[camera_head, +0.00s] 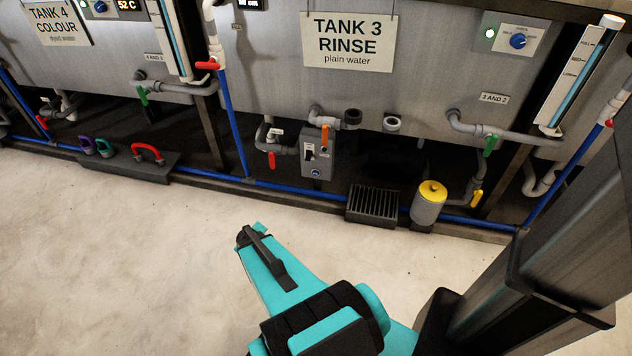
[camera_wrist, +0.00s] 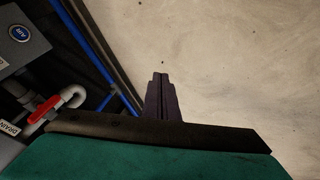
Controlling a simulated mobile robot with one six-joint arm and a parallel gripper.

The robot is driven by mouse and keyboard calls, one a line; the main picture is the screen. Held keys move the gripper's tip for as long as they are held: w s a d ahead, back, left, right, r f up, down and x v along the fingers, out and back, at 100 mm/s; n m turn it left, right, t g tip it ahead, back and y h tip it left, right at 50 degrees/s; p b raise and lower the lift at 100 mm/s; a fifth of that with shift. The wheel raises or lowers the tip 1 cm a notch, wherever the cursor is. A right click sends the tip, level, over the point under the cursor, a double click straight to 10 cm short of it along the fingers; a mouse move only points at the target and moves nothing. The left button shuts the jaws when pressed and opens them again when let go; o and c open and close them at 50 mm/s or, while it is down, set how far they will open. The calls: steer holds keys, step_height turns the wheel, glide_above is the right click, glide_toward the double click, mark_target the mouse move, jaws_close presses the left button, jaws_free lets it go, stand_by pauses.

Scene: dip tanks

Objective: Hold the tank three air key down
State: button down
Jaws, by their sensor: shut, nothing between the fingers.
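The tank three air key is a round blue button (camera_head: 316,172) on the lower front of a grey control box (camera_head: 325,139) below the TANK 3 RINSE sign. In the wrist view the blue key (camera_wrist: 19,33), marked AIR, shows at the upper left corner. My gripper (camera_wrist: 161,76) is shut and empty, with the pale floor behind its fingertips. It is apart from the key, which lies up and left of it in the wrist view. In the head view my teal arm is over the floor, below and left of the box; the fingers cannot be made out clearly there.
A red-handled valve (camera_head: 271,160) sits just left of the box; its handle also shows in the wrist view (camera_wrist: 43,108). A floor grate (camera_head: 372,205) and a yellow-topped canister (camera_head: 429,203) stand right. The floor in front is clear.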

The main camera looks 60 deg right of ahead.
mark_target(316, 173)
steer(key=w+d+f+n+t+h+b, duration=0.1)
steer(key=d+t+b, duration=0.3)
steer(key=d, duration=0.6)
steer(key=w+d+f+t+h+b, duration=0.1)
steer(key=d+f+h+b, duration=0.1)
steer(key=d+b, duration=0.6)
steer(key=s+d+n+t+b, duration=0.2)
steer(key=s+d+t+b, duration=0.1)
steer(key=d, duration=0.4)
steer(key=s+d+n+t+b, duration=0.2)
steer(key=s+d+b, duration=0.3)
steer(key=d, duration=0.2)
steer(key=shift+s+n+t, duration=0.3)
steer(key=shift+n+t, duration=0.1)
steer(key=shift+d+f, duration=0.1)
steer(key=shift+d, duration=0.1)
steer(key=w+d+p, duration=0.1)
steer(key=w+d, duration=0.1)
steer(key=d, duration=0.6)
steer(key=shift+w+p, duration=0.35)
steer(key=shift+w+d+p, duration=0.25)
steer(key=shift+d+p, duration=0.25)
steer(key=shift+d, duration=0.4)
stand_by(2.1)
